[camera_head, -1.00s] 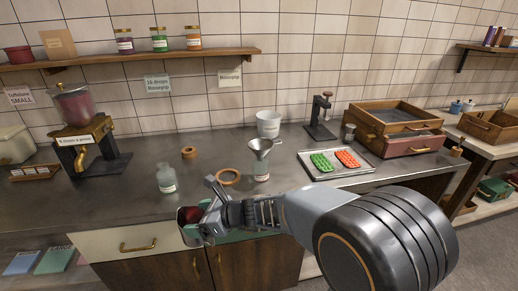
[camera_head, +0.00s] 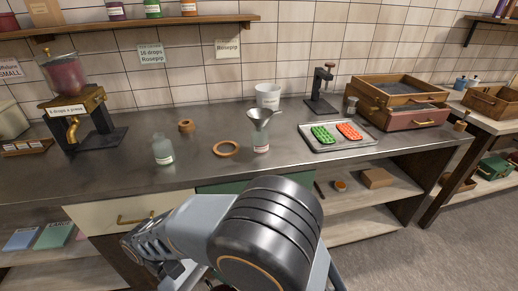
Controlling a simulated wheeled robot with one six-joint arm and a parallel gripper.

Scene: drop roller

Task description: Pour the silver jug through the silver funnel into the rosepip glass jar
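The silver funnel (camera_head: 262,115) sits mouth up on a clear glass jar (camera_head: 261,143) with a white and red label, too small to read. A second glass jar (camera_head: 163,151) with a pale label stands on the counter to the left. My arm fills the bottom middle in front of the counter. My gripper is low at the bottom edge, mostly hidden by my arm, so its fingers cannot be made out. The silver jug cannot be clearly seen; a small rounded edge shows at the bottom beside my arm.
A wooden ring (camera_head: 227,148) lies left of the funnel, with a tape-like roll (camera_head: 186,126) behind. A white pot (camera_head: 268,96) stands behind the funnel. A tray (camera_head: 337,140) with green and red moulds is to its right. A dispenser (camera_head: 75,112) stands far left.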

